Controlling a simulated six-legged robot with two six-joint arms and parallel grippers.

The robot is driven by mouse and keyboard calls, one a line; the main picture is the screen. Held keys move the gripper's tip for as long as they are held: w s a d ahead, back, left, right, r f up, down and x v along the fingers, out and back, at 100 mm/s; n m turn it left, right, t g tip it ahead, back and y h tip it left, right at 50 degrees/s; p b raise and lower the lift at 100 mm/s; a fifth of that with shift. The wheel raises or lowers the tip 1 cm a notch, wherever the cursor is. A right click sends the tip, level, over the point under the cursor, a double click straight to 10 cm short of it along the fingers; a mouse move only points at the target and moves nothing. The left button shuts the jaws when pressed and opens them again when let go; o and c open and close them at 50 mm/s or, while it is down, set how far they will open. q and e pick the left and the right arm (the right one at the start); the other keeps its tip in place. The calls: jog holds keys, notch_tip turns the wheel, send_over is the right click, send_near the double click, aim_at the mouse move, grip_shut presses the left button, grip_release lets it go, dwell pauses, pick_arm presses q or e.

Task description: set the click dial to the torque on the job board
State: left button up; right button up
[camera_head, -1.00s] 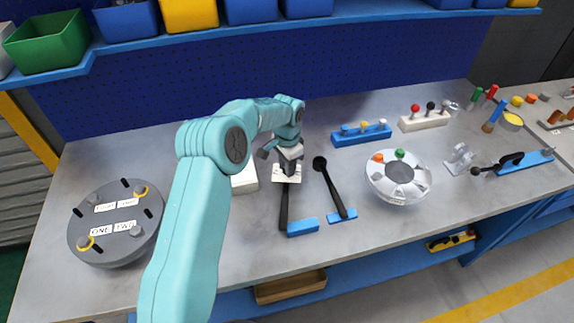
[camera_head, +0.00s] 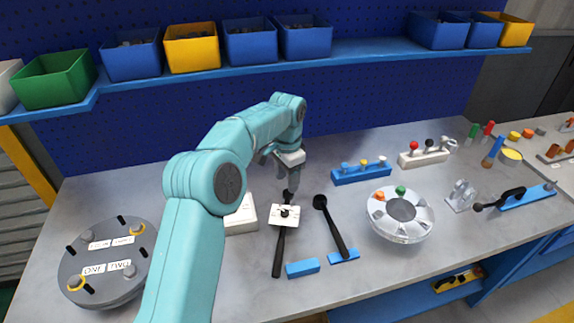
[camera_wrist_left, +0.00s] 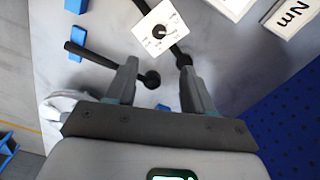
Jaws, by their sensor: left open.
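The click dial (camera_head: 285,215) is a white square plate with a black knob, set on a long black wrench (camera_head: 279,256). In the left wrist view the dial (camera_wrist_left: 158,31) shows small markings around its knob, too small to read. My left gripper (camera_head: 291,184) is just behind the dial, apart from it. In the left wrist view my gripper (camera_wrist_left: 158,68) is open and empty, with the dial beyond its fingertips. A white board lettered "Nm" (camera_wrist_left: 292,16) is cut off by the edge of that view, its number out of sight. My right gripper is out of view.
A second black wrench (camera_head: 331,230) lies right of the dial, with blue blocks (camera_head: 302,268) near the handles. A white box (camera_head: 241,218) stands left of it. A round grey flange (camera_head: 105,262) is at left, a silver shell (camera_head: 402,222) at right.

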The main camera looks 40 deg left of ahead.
pick_arm(q)
notch_tip(320, 180, up, 6)
jog(key=shift+f, duration=0.2)
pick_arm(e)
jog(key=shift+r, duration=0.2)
